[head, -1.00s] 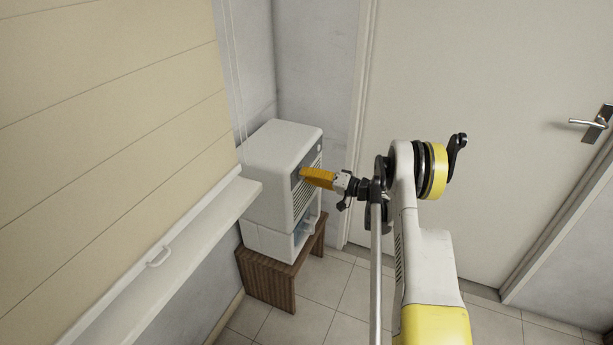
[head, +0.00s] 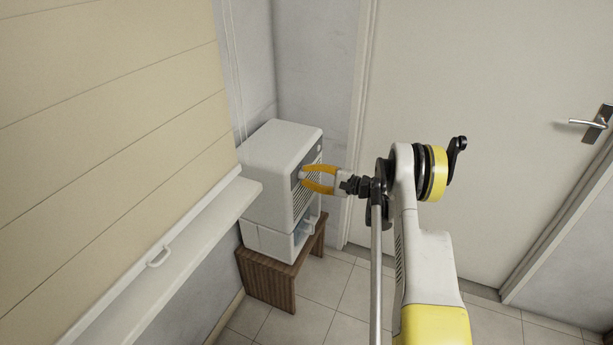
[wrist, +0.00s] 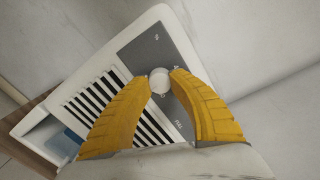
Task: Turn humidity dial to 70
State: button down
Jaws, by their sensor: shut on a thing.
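The white dehumidifier (head: 270,180) stands on a small wooden stool by the wall. Its grey control panel (wrist: 150,48) and slatted front show in the wrist view. The round white humidity dial (wrist: 159,80) sits on that panel. My gripper (wrist: 162,78) has its two yellow fingers on either side of the dial, tips shut on it. In the head view my gripper (head: 304,180) reaches the appliance's front from the right. The marks around the dial are too small to read, so its setting cannot be told.
The wooden stool (head: 262,278) holds the appliance. A white ledge (head: 150,265) with a handle runs along the left. A closed door (head: 490,110) is behind my arm. Tiled floor (head: 345,300) lies open beside the stool.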

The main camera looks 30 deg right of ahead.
jog(key=shift+r+m, duration=0.1)
jog(key=shift+m, duration=1)
jog(key=c, duration=1.1)
grip_release()
jog(key=shift+d, duration=0.1)
jog(key=v, duration=1.2)
jog(key=shift+w, duration=0.1)
